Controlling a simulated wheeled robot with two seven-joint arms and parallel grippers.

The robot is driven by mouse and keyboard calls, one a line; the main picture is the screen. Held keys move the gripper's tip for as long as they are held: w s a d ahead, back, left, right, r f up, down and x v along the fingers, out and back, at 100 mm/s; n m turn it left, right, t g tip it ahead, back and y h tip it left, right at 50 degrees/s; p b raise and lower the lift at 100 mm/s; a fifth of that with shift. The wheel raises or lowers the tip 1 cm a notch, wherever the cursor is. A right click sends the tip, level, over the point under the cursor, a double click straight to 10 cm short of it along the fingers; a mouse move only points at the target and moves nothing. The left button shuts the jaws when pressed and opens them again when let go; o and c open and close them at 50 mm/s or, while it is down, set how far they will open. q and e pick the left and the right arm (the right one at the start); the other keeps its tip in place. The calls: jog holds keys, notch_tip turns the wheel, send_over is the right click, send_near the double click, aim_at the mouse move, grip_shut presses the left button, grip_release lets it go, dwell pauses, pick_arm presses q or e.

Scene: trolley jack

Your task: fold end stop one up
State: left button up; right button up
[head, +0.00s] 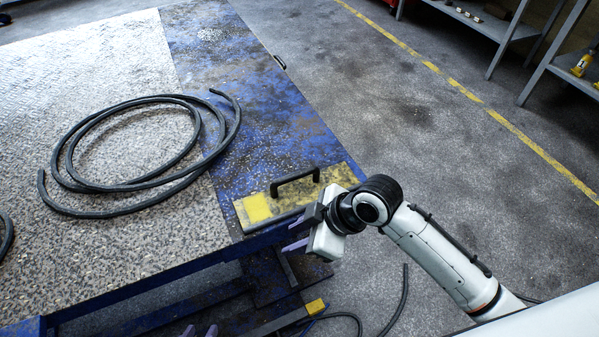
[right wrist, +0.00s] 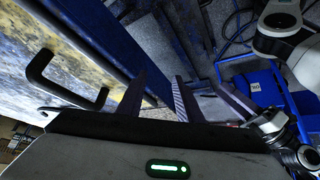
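The end stop (head: 262,208) is a worn yellow plate with a black bar handle (head: 296,178), lying flat at the near end of the blue platform strip. In the right wrist view the handle (right wrist: 62,82) stands up from the yellow surface (right wrist: 85,48) at left. My right gripper (head: 293,235) is just off the near edge of the plate, below the handle. Its fingers are apart, with nothing seen between them, and it appears clear of the handle. Of my left gripper (head: 200,331) only two separated fingertips show at the bottom edge; nothing shows between them.
A black hose coil (head: 75,160) lies on the platform (head: 90,60). Dark blue rails (head: 150,285) run below the platform's near edge. A cable (head: 400,300) lies on the floor. A blue bin (right wrist: 262,85) shows in the right wrist view. Shelves (head: 490,25) stand at the back right.

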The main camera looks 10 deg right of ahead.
aim_at(297, 174)
jog(key=w+d+r+n, duration=0.1)
jog(key=w+r, duration=0.1)
jog(key=w+d+r+n+g, duration=0.1)
jog(key=w+r+n, duration=0.1)
jog(key=w+d+r+n, duration=0.1)
jog(key=w+n, duration=0.1)
jog(key=shift+w+r+g+h, duration=0.3)
jog(key=shift+w+r+g, duration=0.05)
jog(key=shift+r+g, duration=0.05)
jog(key=w+d+r+n, duration=0.3)
jog(key=w+d+r, duration=0.3)
jog(key=r, duration=0.2)
jog(key=x, duration=0.9)
jog(key=shift+s+a+f+b, duration=0.1)
jog(key=shift+a+f+b, duration=0.15)
jog(key=shift+a+b, duration=0.15)
jog(key=shift+c, duration=0.4)
grip_shut()
